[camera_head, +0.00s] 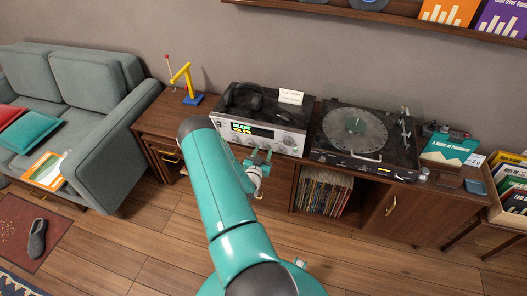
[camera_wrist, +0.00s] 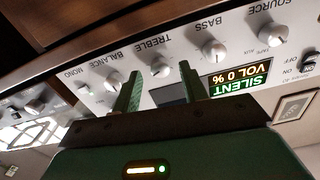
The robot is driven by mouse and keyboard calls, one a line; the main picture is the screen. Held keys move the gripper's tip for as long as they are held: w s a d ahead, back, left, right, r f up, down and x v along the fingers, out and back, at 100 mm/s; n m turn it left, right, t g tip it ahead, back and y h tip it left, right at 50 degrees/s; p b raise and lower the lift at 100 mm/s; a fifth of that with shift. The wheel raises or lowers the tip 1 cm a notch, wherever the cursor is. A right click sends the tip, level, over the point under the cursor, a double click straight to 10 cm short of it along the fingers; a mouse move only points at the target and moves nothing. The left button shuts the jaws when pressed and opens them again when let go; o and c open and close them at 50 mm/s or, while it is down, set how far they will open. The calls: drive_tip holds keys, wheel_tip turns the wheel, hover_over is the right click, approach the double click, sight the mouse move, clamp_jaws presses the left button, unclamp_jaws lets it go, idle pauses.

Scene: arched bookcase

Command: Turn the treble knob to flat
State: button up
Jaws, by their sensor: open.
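The silver receiver (camera_head: 222,119) stands on the wooden cabinet, its front panel facing me. In the wrist view the panel appears upside down, and the treble knob (camera_wrist: 160,68) sits by the TREBLE label, between the bass knob (camera_wrist: 213,48) and the balance knob (camera_wrist: 112,81). My gripper (camera_wrist: 158,78) is open, with one green finger on each side of the treble knob in the picture. I cannot tell whether the fingers touch it. In the head view my gripper (camera_head: 258,158) is in front of the receiver's lower front. The knob's pointer is too small to read.
The lit display (camera_wrist: 240,80) reads SILENT, VOL 0 %. Headphones (camera_head: 243,97) and a white card (camera_head: 290,97) are on the receiver. A turntable (camera_head: 355,133) stands to the right, and a yellow and blue figure (camera_head: 186,82) to the left.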

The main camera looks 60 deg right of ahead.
drive_tip(key=shift+w+d, duration=0.1)
drive_tip(key=shift+d, duration=0.35)
clamp_jaws()
drive_tip(key=shift+n, duration=0.3)
drive_tip(key=n, duration=1.3)
idle(0.4)
